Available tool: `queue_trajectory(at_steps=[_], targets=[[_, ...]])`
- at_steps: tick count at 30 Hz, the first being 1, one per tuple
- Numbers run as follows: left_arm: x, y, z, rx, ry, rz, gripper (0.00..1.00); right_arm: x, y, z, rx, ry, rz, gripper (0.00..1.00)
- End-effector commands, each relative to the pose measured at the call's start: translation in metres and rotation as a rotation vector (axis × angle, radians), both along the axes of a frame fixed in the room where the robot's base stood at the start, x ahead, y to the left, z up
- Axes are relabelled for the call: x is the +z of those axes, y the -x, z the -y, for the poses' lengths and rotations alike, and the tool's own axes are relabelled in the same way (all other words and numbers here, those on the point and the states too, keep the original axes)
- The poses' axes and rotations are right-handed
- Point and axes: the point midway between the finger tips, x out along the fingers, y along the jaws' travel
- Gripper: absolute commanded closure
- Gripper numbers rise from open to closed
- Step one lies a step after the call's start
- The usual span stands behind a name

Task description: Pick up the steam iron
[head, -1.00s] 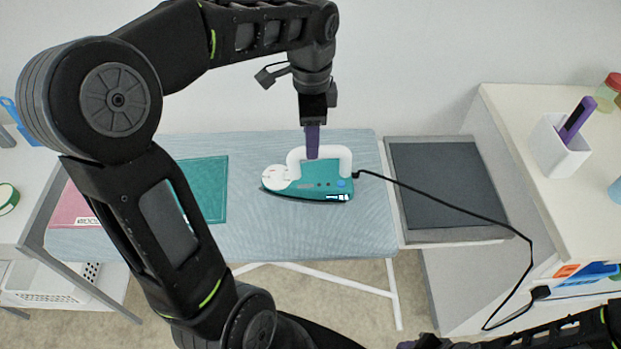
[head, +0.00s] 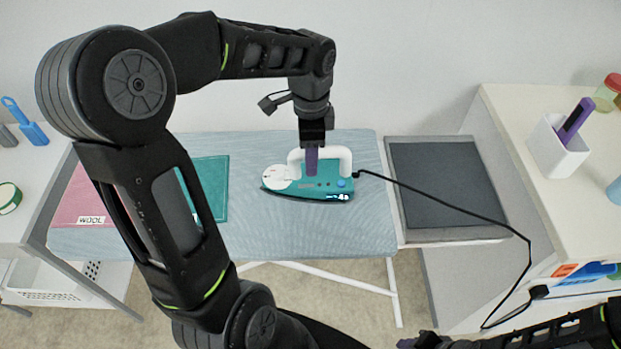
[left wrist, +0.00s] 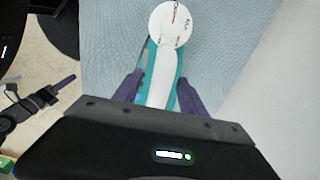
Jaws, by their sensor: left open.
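The steam iron (head: 325,188) is teal with a white handle and a white round dial end. It lies on the blue-grey ironing board (head: 290,232), with its black cord leaving from its right end. My left gripper (head: 311,170) points down over the iron's handle. In the left wrist view the iron's white handle (left wrist: 164,80) lies between the two open purple fingers (left wrist: 158,92), with one finger on each side. Whether the fingers touch the handle I cannot tell. At the bottom right of the head view part of my right arm shows; its fingertips are not clear.
The cord (head: 450,203) runs across a dark grey pad (head: 437,185) to the right-hand cabinet. A white cup (head: 558,147) with a purple-handled tool stands on the cabinet top. A teal cloth (head: 212,190) and a pink wool cloth (head: 90,203) lie left of the iron.

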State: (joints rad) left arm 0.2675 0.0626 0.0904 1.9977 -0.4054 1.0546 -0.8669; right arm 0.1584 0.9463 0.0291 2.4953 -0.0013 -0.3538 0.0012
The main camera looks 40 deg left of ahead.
Motion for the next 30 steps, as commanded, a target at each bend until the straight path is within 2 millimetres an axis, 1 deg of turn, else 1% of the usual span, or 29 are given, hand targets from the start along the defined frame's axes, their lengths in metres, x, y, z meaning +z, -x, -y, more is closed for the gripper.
queue_trajectory(at_steps=[11,27,30], targets=[[0.0005,-0.0002,0.0000,0.000,0.000,0.001,0.51,0.0000,0.0001,0.0000,0.000,0.000,0.000,0.64],[0.0005,-0.0001,0.0000,0.000,0.000,0.000,0.94,0.0000,0.0000,0.0000,0.000,0.000,0.000,0.64],[0.0005,-0.0001,0.0000,0.000,0.000,0.000,1.00,0.0000,0.0000,0.0000,0.000,0.000,0.000,0.64]])
